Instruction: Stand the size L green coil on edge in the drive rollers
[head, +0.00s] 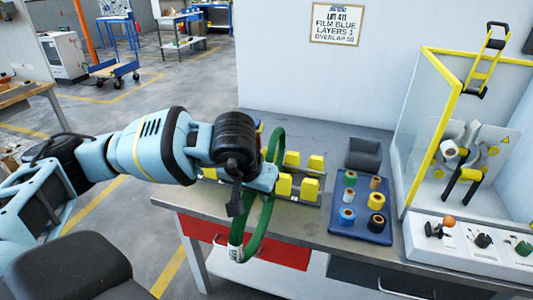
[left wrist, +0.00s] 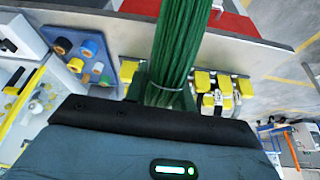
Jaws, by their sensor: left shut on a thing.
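The green coil (head: 257,228) hangs upright from my left gripper (head: 262,178), near the table's left end, with a white label low on it. My left gripper is shut on it. In the left wrist view the coil (left wrist: 178,50) runs up from the jaws as a bundle of green strands with a thin tie; the fingertips are hidden. The wrapping machine (head: 457,80), with a yellow-edged clear guard, stands at the right, apart from the coil. Inside it are dark bars with yellow ends (head: 462,185), possibly the drive rollers. My right gripper is not in view.
A rack with yellow blocks (head: 311,164) lies just behind and right of the coil. A blue tray (head: 345,224) holds several film rolls. A grey bin (head: 370,153) is behind it. Control panels (head: 470,243) front the machine. A wall sign (head: 337,24) reads film blue, layers 1, overlap 50.

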